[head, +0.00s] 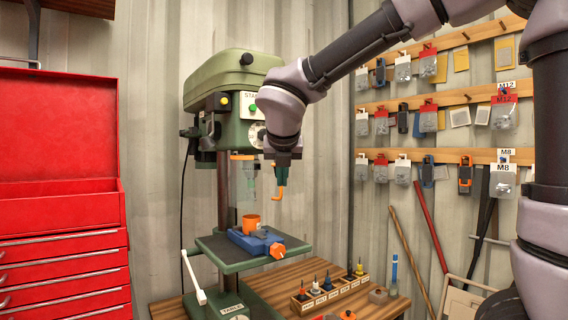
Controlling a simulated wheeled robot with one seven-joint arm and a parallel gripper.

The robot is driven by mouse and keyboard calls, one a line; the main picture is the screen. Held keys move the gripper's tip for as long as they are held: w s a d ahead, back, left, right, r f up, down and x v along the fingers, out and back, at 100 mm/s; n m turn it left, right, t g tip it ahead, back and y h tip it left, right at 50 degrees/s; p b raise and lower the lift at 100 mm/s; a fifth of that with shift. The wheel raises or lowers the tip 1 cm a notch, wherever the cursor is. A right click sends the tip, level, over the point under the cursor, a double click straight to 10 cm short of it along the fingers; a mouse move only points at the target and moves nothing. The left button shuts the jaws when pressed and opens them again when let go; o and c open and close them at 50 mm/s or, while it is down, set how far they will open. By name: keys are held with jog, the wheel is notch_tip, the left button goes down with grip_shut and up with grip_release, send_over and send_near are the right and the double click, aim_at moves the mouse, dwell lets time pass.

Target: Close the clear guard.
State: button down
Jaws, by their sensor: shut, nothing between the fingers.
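The clear guard (237,185) is a see-through panel under the green drill press head, with an orange band (241,157) at its top. The drill bit shows beside or through it; how far the guard stands open is hard to tell. My gripper (283,178) points down just right of the guard, below the head's front. Its fingers are shut with nothing between them. An orange hooked piece (280,194) shows right below the fingertips; I cannot tell whether it belongs to the guard or touches them.
A blue vise (256,241) with orange parts sits on the press table (222,246) below. A red tool cabinet (62,190) stands left. A wooden bench (385,303) carries a rack of bits (325,293). Pegged wall rails with hanging packs are at right.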

jog(key=w, duration=0.4)
jog(key=shift+w+a+f, duration=0.1)
jog(key=shift+w+f, duration=0.2)
jog(key=w+d+n+y, duration=0.1)
jog(key=w, duration=0.5)
jog(key=shift+w+d+n, duration=0.25)
jog(key=shift+d+n, duration=0.05)
jog(key=shift+d, duration=0.1)
